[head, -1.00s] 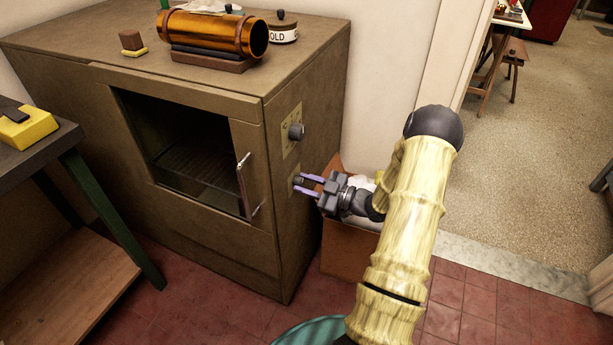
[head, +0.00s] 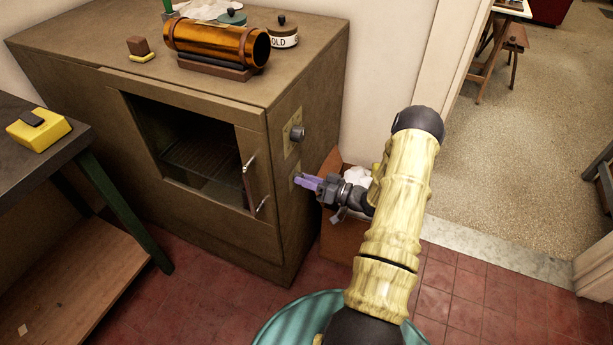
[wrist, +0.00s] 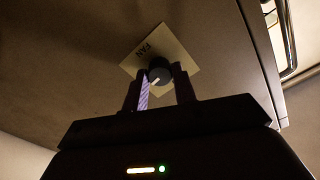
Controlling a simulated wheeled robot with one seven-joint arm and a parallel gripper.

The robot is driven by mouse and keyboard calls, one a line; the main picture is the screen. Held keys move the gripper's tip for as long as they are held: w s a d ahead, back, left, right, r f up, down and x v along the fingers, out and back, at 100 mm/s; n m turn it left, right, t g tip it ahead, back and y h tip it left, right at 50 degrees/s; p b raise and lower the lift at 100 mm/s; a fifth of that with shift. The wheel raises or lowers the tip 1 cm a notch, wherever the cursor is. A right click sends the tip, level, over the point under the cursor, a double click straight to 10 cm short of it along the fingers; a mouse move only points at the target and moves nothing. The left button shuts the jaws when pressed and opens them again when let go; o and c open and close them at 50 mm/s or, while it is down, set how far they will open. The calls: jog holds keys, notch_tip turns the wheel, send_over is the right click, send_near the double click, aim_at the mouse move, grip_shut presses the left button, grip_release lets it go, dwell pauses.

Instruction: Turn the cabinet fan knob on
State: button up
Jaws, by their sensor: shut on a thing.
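The fan knob (wrist: 159,73) is a small dark round knob with a pale pointer line, on a cream plate (wrist: 181,52) marked FAN. My gripper (head: 300,181) is at the lower plate on the right side of the brown cabinet (head: 215,240). In the wrist view its two fingers sit on either side of the knob, shut on it. The pointer line faces down and left in that view. In the head view the purple fingers hide the knob.
A second, larger grey knob (head: 297,133) sits above my gripper on the same cabinet side. The cabinet's door handle (head: 252,182) is to the left. A cardboard box (head: 340,240) with white stuff in it stands on the floor beside the cabinet, close to my gripper.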

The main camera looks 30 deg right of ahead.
jog(key=shift+s+f+m, duration=0.1)
jog(key=shift+m, duration=0.5)
jog(key=o, duration=1)
jog(key=v, duration=1.7)
jog(key=shift+p, duration=0.3)
jog(key=shift+s+d, duration=0.1)
jog(key=shift+d, duration=0.05)
